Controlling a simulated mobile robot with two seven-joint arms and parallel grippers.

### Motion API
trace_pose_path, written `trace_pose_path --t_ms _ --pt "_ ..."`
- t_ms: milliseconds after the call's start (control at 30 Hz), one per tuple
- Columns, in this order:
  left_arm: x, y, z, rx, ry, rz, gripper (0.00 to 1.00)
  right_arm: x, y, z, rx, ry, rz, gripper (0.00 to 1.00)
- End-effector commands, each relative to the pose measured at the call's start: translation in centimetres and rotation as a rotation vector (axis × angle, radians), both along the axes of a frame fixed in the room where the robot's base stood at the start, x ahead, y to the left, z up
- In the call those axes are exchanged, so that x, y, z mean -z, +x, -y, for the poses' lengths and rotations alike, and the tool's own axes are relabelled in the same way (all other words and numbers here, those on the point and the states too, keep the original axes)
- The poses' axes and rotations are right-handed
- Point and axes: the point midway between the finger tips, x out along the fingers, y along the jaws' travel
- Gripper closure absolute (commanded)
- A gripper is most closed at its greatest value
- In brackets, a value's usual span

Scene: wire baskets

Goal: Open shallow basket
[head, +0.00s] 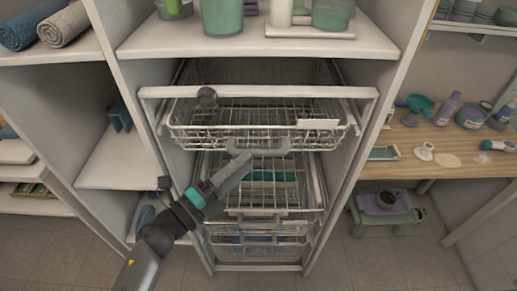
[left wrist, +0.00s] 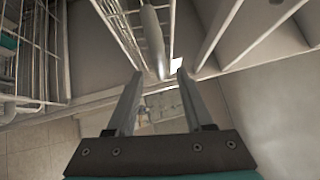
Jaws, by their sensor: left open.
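The top wire basket (head: 200,138) is low-walled and sits in the cabinet's white frame, with a pale label on its front. A grey bar handle (head: 270,152) hangs at its front lower edge. My left gripper (head: 246,160) reaches up from the lower left, its tips close to this handle. In the left wrist view the two fingers (left wrist: 160,74) are apart, and a grey rounded bar (left wrist: 153,35), apparently the handle, ends between or just beyond their tips. Contact cannot be told. My right gripper is not in view.
Lower wire baskets (head: 265,240) with handles stand below, one holding teal items. A shelf (head: 250,42) with jars is above. White side panels flank the baskets. A wooden counter (head: 440,150) with small items is at right, with a green stool (head: 385,212) under it.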

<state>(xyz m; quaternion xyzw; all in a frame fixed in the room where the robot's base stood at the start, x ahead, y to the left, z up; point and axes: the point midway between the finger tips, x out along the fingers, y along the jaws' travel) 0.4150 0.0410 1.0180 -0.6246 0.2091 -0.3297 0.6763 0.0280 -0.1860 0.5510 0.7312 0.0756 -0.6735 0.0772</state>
Motion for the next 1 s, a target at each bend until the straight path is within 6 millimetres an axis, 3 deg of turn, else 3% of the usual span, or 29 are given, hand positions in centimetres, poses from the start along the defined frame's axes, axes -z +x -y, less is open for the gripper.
trace_pose_path --t_ms 300,700,1000 --pt "-0.6 3.3 3.4 0.0 -0.002 -0.001 0.48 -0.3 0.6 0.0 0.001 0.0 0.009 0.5" --pt "-0.7 3.9 3.9 0.0 -0.001 -0.001 0.48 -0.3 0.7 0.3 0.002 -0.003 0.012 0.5" --pt "-0.7 3.8 3.9 0.0 -0.001 -0.001 0.79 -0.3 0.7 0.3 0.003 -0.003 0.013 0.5"
